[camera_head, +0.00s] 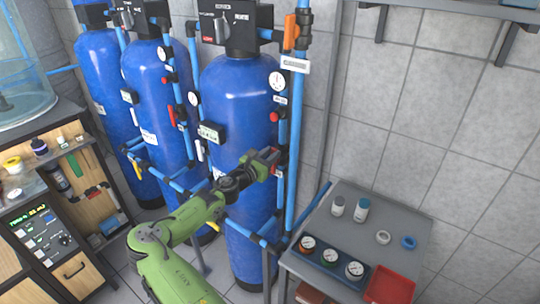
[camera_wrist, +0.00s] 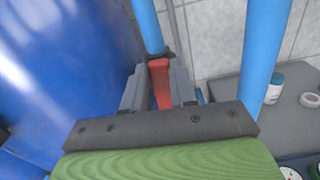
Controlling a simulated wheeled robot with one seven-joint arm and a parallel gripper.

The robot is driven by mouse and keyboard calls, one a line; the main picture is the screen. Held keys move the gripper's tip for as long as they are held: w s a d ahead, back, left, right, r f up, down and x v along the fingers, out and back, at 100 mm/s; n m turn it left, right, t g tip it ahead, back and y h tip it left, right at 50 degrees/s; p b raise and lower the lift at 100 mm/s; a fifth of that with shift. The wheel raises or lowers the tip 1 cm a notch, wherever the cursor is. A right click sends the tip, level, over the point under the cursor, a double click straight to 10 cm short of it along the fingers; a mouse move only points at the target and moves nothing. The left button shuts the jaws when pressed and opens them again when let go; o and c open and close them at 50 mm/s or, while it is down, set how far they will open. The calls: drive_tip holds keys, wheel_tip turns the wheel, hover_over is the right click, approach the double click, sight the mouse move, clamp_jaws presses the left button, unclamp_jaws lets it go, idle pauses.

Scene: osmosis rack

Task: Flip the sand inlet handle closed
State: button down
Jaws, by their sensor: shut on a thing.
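A red valve handle (camera_wrist: 160,84) sits on a blue pipe (camera_wrist: 148,25) in the wrist view. My gripper (camera_wrist: 158,92) is shut on it, with one grey finger on each side. In the head view my gripper (camera_head: 270,157) is in front of the right blue tank (camera_head: 238,110), at the thin pipe on its right side. The handle is mostly hidden there by the fingers. I cannot read the labels, so I cannot confirm from them which inlet this handle belongs to.
A thick blue pipe (camera_head: 296,120) runs upright just right of my gripper, with an orange handle (camera_head: 291,32) high on it. A gauge (camera_head: 277,81) is above my gripper. A grey table (camera_head: 400,225) with bottles, gauges and a red tray (camera_head: 391,287) stands at the right.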

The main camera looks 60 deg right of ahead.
drive_tip(key=shift+s+f+m, duration=0.1)
drive_tip(key=shift+s+m, duration=0.05)
drive_tip(key=shift+m, duration=0.15)
drive_tip(key=s+f+m+b, duration=0.1)
drive_tip(key=m+b, duration=0.4)
drive_tip(key=s+f+m+b, duration=0.1)
drive_tip(key=f+m+b, duration=0.1)
drive_tip(key=m+b, duration=0.3)
drive_tip(key=s+f+m+b, duration=0.1)
drive_tip(key=m+b, duration=0.4)
drive_tip(key=m, duration=0.1)
drive_tip(key=shift+s+a+f, duration=0.2)
drive_tip(key=shift+s+a, duration=0.1)
drive_tip(key=shift+m, duration=0.3)
drive_tip(key=c, duration=0.9)
unclamp_jaws()
drive_tip(key=shift+r, duration=0.1)
